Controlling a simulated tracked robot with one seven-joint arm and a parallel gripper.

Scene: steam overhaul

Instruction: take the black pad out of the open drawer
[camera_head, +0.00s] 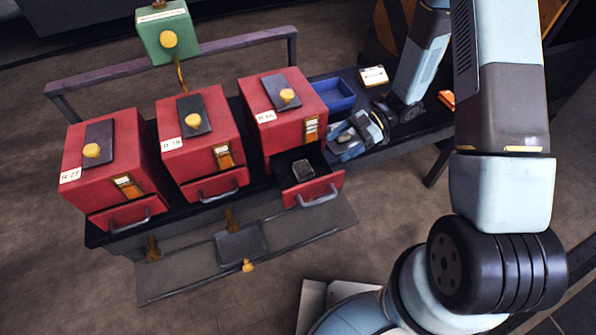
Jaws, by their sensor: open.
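The open drawer (318,190) is pulled out from under the right red box (283,108), with a grey bar handle on its red front. Inside lies a small dark, squarish pad (303,170) with a paler edge, near the middle of the drawer. My gripper (340,142) is to the right of the drawer and behind it in the picture, beside the box, apart from the pad. Its jaws are open, and I see nothing between them. The fingertips are small and partly unclear in this view.
The left red box (85,165) and middle red box (212,135) have shut drawers. A blue tray (334,96) and white card (374,76) lie near my gripper. A green box (165,35) stands on a post behind. A lower shelf (180,275) runs along the front.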

